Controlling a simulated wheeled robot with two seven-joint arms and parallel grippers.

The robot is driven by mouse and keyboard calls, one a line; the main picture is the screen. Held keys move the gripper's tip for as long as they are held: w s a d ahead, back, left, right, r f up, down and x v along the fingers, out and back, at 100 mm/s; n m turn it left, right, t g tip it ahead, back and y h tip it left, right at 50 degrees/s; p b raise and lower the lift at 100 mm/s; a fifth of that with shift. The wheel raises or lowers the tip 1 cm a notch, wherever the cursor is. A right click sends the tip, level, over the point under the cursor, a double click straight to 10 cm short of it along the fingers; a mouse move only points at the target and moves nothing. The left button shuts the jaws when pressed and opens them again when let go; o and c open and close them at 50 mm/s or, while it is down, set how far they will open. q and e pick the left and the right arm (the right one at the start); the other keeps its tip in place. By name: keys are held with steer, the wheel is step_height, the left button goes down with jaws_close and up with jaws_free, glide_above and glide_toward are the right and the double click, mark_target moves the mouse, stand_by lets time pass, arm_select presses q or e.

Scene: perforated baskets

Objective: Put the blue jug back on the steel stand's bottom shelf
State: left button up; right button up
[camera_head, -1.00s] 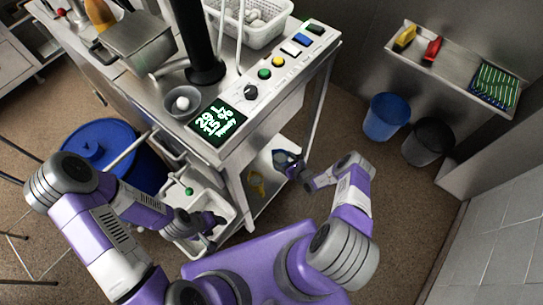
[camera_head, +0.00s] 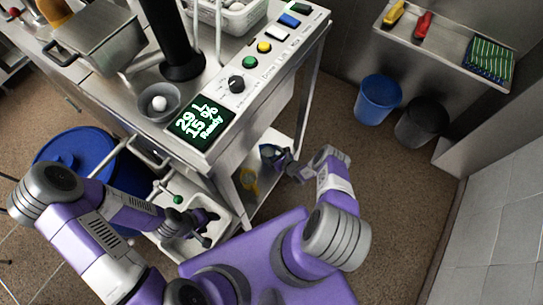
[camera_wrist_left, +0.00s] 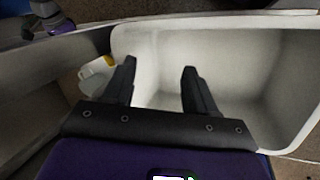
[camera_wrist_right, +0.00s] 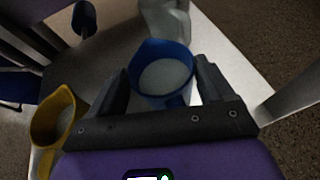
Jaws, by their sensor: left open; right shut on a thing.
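The blue jug (camera_head: 267,152) is at the steel stand's bottom shelf (camera_head: 284,143). My right gripper (camera_head: 281,160) is shut on it. In the right wrist view the blue jug (camera_wrist_right: 163,50) is upright between the fingers, with its round opening and pale inside showing. The shelf surface lies below it; whether its base touches is hidden. A yellow jug (camera_wrist_right: 52,122) stands to its left; it also shows in the head view (camera_head: 248,181). My left gripper (camera_wrist_left: 160,85) is open and empty over a white tub (camera_wrist_left: 235,75).
The stand's legs and edges frame the bottom shelf closely. A pale container (camera_wrist_right: 165,18) stands beyond the blue jug. A large blue drum (camera_head: 75,150) is at the left. Blue (camera_head: 378,98) and black (camera_head: 420,122) bins stand at the right.

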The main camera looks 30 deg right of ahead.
steer(key=shift+f, duration=0.45)
steer(key=shift+w+r, duration=0.1)
steer(key=shift+r, duration=0.05)
steer(key=o, duration=1.9)
steer(key=shift+f, duration=0.25)
steer(key=shift+c, duration=0.2)
